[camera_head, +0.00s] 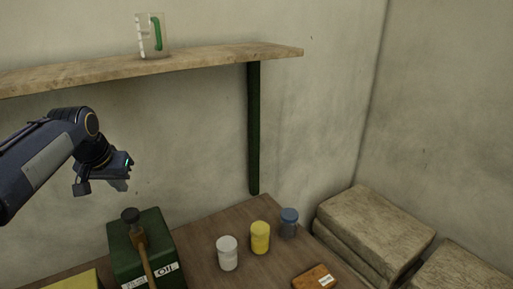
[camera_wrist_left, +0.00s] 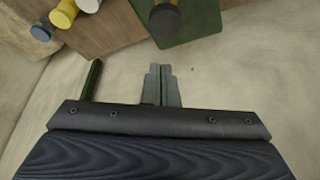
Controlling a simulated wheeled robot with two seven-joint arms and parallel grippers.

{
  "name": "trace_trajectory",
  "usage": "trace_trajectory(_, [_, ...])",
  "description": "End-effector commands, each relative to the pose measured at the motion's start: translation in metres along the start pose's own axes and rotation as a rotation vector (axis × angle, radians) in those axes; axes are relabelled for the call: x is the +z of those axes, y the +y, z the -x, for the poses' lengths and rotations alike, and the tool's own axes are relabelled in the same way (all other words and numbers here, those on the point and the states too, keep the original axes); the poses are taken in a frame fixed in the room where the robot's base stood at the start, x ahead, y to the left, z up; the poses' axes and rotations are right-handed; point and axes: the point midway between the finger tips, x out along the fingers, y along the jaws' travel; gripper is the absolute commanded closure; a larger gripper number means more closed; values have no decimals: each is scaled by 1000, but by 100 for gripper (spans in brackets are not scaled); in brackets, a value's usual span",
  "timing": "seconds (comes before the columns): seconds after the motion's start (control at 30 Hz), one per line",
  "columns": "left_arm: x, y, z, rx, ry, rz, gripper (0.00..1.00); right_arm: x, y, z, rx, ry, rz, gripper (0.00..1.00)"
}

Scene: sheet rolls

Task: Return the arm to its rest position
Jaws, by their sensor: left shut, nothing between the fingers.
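My left arm comes in from the left in the head view. Its gripper (camera_head: 118,184) hangs in the air above and left of the green oil box, in front of the wall and below the shelf. In the left wrist view the two fingers (camera_wrist_left: 161,86) lie close together, shut and empty, with nothing touching them. My right gripper does not show in either view.
A wooden shelf (camera_head: 200,58) holds a clear jug with a green handle (camera_head: 152,35). Stacked sacks (camera_head: 375,230) stand right.

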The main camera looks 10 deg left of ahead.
Motion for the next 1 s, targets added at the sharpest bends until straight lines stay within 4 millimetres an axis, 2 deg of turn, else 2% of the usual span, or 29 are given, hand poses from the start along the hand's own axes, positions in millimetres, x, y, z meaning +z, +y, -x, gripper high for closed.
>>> trace_trajectory(0.07, [17,10,4,19,6,-5,100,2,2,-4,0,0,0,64])
trace_trajectory(0.17, [53,32,8,65,18,-11,100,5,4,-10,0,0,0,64])
trace_trajectory(0.37, [158,85,4,195,40,0,100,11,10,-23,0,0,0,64])
trace_trajectory(0.5, [232,117,-12,285,46,19,100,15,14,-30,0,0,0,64])
trace_trajectory(0.6, [273,134,-25,336,48,35,100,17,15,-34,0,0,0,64])
trace_trajectory(0.7, [301,147,-35,371,45,47,100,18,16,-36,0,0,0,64])
trace_trajectory(0.8, [315,153,-41,390,44,54,100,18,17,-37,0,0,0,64])
trace_trajectory(1.0, [320,155,-42,395,42,56,100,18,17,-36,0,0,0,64])
